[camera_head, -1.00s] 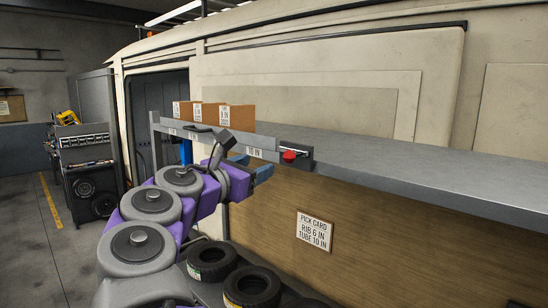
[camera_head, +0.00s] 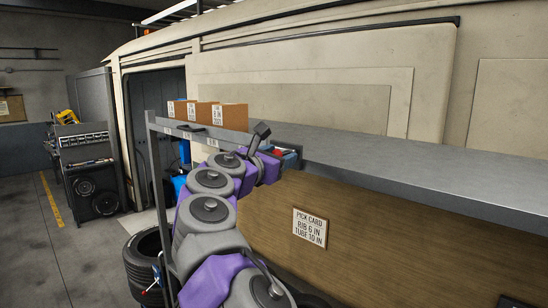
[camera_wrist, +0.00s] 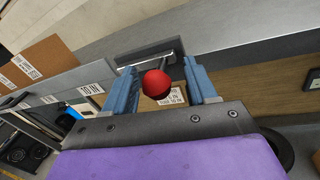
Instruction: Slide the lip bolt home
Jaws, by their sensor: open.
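The lip bolt's red knob (camera_wrist: 156,84) shows in the wrist view between the two blue fingers of my gripper (camera_wrist: 160,72). Its dark metal mount (camera_wrist: 150,54) is on the shelf lip just behind it. The fingers are open, with a visible gap on both sides of the knob. My purple and grey arm hides much of that area.
The long grey shelf (camera_head: 420,165) runs right along the van wall. Brown boxes (camera_head: 230,116) stand on its left part, above size labels. A pick card (camera_head: 310,228) is on the wooden panel below. A tyre (camera_head: 142,262) sits at lower left; a tool cart (camera_head: 88,165) stands farther back.

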